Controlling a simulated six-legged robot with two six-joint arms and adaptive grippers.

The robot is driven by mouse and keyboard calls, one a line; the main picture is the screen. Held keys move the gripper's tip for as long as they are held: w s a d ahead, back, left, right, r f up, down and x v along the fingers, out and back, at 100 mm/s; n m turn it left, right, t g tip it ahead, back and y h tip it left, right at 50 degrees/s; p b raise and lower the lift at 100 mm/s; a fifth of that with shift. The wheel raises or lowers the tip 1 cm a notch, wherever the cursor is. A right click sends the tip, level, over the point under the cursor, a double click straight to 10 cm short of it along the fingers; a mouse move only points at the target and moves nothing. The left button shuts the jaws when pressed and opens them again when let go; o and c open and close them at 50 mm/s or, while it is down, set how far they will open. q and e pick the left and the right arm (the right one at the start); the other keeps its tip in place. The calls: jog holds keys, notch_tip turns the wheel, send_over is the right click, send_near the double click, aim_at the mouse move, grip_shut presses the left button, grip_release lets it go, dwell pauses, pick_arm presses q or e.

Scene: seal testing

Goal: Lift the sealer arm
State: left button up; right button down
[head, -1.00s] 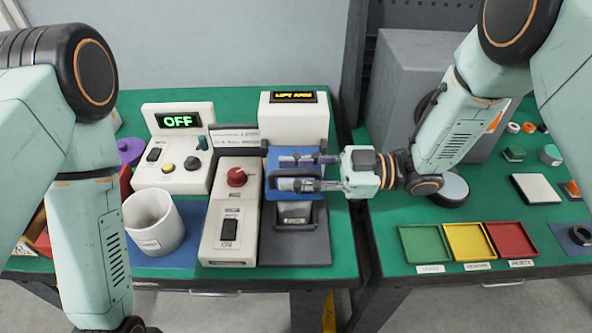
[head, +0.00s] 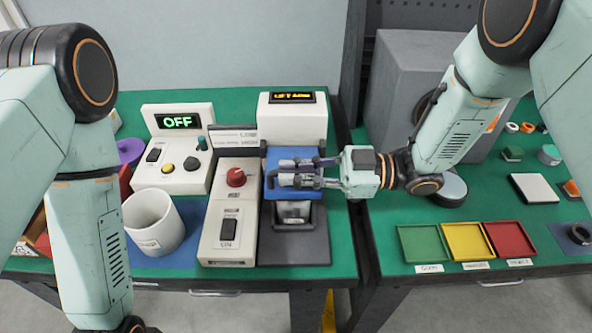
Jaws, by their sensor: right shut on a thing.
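The sealer (head: 293,118) stands at the middle of the green bench, with an amber display that seems to read LIFT ARM. Its blue sealer arm (head: 309,188) lies above a dark base (head: 300,249). My right gripper (head: 290,173) reaches in from the right, and its fingers are shut on the sealer arm near its front end. The fingers hide the grip itself. A small grey block (head: 294,212) shows under the front of the arm. My left arm hangs at the left, and its gripper is below the picture.
A control box with a red knob (head: 236,177) stands close left of the sealer. Further left are a white cup (head: 153,222) and a box reading OFF (head: 178,122). Green, yellow and red trays (head: 423,266) lie on the right bench. A gap separates the benches.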

jog(key=shift+w+r+m+p, duration=0.25)
jog(key=shift+r+m+p, duration=0.2)
jog(key=shift+r+p, duration=0.1)
jog(key=shift+w+r+m+p, duration=0.2)
jog(key=shift+r+m+p, duration=0.25)
jog(key=shift+r, duration=0.05)
jog(key=w+r+m+p, duration=0.2)
jog(key=w+r+m, duration=0.1)
jog(key=m, duration=0.1)
jog(key=shift+w+r+m+p, duration=0.15)
jog(key=shift+m+p, duration=0.15)
jog(key=shift+p, duration=0.1)
jog(key=shift+w+r+m+b, duration=0.2)
jog(key=shift+w+r+m, duration=0.1)
jog(key=shift+w+m, duration=1.05)
jog(key=shift+w+r+m+b, duration=0.2)
jog(key=shift+w+r+m, duration=0.1)
jog(key=shift+w+m, duration=1)
jog(key=shift+w+r+m+b, duration=0.25)
jog(key=shift+w+m, duration=0.8)
jog(key=shift+w, duration=0.6)
jog(key=shift+w+a, duration=0.1)
jog(key=c, duration=1.4)
grip_release()
jog(key=shift+o, duration=0.2)
